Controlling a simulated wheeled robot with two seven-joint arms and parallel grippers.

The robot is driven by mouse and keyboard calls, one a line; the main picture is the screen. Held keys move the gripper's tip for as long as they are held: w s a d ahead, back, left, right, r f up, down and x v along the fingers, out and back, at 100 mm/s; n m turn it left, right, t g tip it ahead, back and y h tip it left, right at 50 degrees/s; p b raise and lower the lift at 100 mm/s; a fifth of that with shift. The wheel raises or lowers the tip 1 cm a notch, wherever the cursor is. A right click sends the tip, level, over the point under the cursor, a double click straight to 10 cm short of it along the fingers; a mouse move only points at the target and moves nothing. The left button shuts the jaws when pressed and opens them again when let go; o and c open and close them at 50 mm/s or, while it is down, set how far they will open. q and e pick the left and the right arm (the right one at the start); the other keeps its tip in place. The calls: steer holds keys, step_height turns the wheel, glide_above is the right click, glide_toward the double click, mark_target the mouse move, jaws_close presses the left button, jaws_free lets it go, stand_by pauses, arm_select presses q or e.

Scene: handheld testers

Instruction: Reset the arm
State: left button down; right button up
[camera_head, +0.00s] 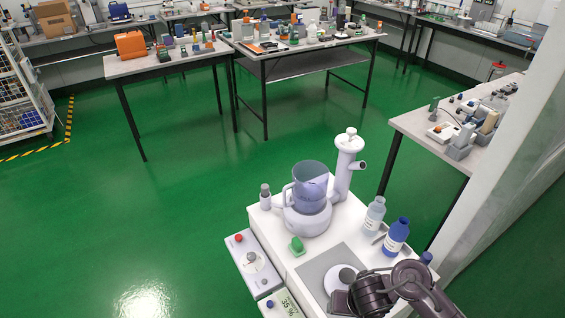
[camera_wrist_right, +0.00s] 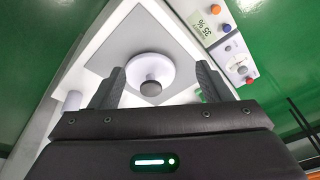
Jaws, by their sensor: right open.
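My right arm (camera_head: 405,285) comes in at the lower right of the head view, dark and bent over the white cart's front right corner. Its fingertips cannot be made out there. In the right wrist view my right gripper (camera_wrist_right: 158,76) is open, its two dark fingers apart with nothing held between them. Beyond the fingers lies a white round dish (camera_wrist_right: 150,66) with a grey knob (camera_wrist_right: 151,88), on a grey square plate (camera_wrist_right: 150,32). The dish also shows in the head view (camera_head: 336,283), close to my right arm. My left gripper is out of view.
The white cart top (camera_head: 352,222) carries a device with a clear jug (camera_head: 310,187), a white-capped bottle (camera_head: 374,214) and a blue bottle (camera_head: 396,236) near my right arm. A control panel (camera_head: 252,264) is at its left. Benches stand behind; the green floor (camera_head: 170,220) at left is clear.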

steer(key=s+a+r+n+t, duration=0.2)
steer(key=a+r, duration=0.2)
steer(key=r, duration=0.3)
steer(key=s+d+r+n+g, duration=0.1)
steer(key=s+d+r, duration=0.4)
steer(key=s+d, duration=0.2)
step_height(320, 180, down, 31)
steer(key=s+g, duration=0.2)
steer(key=s, duration=0.1)
steer(key=s+d+f, duration=0.2)
steer(key=s+f, duration=0.6)
steer(key=s, duration=0.1)
steer(key=s+d+f, duration=0.2)
steer(key=s+f, duration=0.7)
steer(key=shift+s+n+g, duration=0.15)
steer(key=shift+n+g, duration=0.25)
